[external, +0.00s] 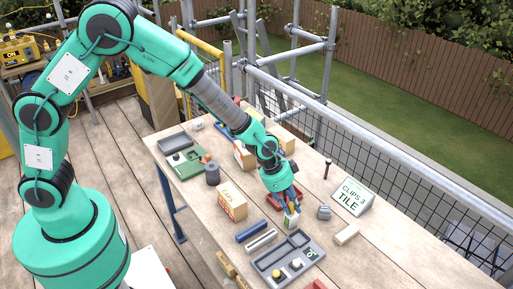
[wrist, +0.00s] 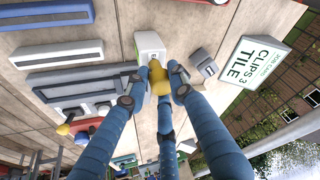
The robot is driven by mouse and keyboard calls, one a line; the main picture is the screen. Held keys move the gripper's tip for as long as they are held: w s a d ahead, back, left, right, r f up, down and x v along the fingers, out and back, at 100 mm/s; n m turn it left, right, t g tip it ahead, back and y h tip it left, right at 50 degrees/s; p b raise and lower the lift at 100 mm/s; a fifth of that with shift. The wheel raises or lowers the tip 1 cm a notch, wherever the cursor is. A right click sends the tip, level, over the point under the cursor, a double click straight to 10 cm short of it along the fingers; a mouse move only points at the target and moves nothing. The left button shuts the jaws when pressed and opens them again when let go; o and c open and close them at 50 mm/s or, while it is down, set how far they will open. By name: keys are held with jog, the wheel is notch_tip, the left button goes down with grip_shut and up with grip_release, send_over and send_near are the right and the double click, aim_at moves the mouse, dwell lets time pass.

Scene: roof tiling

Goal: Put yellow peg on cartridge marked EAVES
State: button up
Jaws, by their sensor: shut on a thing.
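My gripper (wrist: 157,78) has its blue fingers closed around a yellow peg (wrist: 160,87) in the wrist view. The peg is right at the edge of a small white and green cartridge (wrist: 149,43); I cannot tell whether they touch. I cannot read a label on the cartridge.
Blue and grey bars (external: 251,232), a card box (external: 232,202), a small grey block (external: 323,212) and a "CLIPS 3 TILE" sign (external: 353,197) stand around. The bench's right front is mostly clear.

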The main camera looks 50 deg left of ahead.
jog(key=shift+f, duration=0.15)
jog(key=o, duration=0.8)
jog(key=shift+r, duration=0.2)
jog(key=shift+s+a+r, duration=0.1)
jog(key=shift+a+r, duration=0.05)
jog(key=shift+r, duration=0.4)
jog(key=shift+p+v, duration=0.9)
jog(key=shift+v, duration=4.55)
